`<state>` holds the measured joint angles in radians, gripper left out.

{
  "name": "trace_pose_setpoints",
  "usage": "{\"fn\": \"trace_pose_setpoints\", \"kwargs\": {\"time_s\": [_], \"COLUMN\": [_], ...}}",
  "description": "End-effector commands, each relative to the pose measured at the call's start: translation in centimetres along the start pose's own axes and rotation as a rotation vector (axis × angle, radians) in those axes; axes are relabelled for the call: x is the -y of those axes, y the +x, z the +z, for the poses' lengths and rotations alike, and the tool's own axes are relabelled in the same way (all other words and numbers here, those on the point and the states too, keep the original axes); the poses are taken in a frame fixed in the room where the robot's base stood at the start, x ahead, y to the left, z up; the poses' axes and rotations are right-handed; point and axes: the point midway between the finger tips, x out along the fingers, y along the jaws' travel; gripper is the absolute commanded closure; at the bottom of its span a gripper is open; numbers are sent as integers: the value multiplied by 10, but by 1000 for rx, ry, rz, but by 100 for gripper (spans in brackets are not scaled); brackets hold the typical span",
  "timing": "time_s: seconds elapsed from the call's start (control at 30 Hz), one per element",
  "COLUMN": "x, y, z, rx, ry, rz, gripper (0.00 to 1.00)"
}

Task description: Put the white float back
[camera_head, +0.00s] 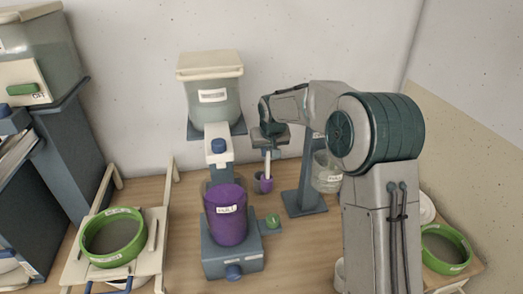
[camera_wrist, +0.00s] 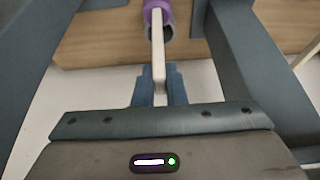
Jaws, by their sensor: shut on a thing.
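My gripper (camera_head: 269,141) is shut on a slim white stick (camera_head: 268,165), which I take to be the white float. In the wrist view the fingers (camera_wrist: 159,88) pinch the near end of the white stick (camera_wrist: 158,50). Its far end meets a purple part (camera_wrist: 156,10) beside a grey round rim (camera_wrist: 169,32). In the head view the stick points down to a small purple and grey piece (camera_head: 265,184) near the table. I cannot tell whether the purple is a coating or a separate part, or whether it is inside the grey rim.
A purple-filled container (camera_head: 229,222) stands on a blue-grey base left of my gripper, below a lidded bucket (camera_head: 213,100). A clear labelled jar (camera_head: 326,176) hangs by a blue-grey post to the right. Green-rimmed sieves (camera_head: 112,238) stand left and right (camera_head: 446,250).

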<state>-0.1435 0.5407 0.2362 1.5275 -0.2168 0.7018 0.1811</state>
Motion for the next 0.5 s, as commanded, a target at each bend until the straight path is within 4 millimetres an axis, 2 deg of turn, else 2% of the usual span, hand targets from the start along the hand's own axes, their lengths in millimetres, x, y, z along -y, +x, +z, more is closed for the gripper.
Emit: {"fn": "trace_pose_setpoints", "kwargs": {"time_s": [0.03, 0.2, 0.5], "x": [0, 0, 0], "y": [2, 14, 32], "z": [-11, -41, -82], "rx": [0, 0, -1], "ry": [0, 1, 1], "rz": [-1, -2, -1], "gripper": [100, 100, 100]}}
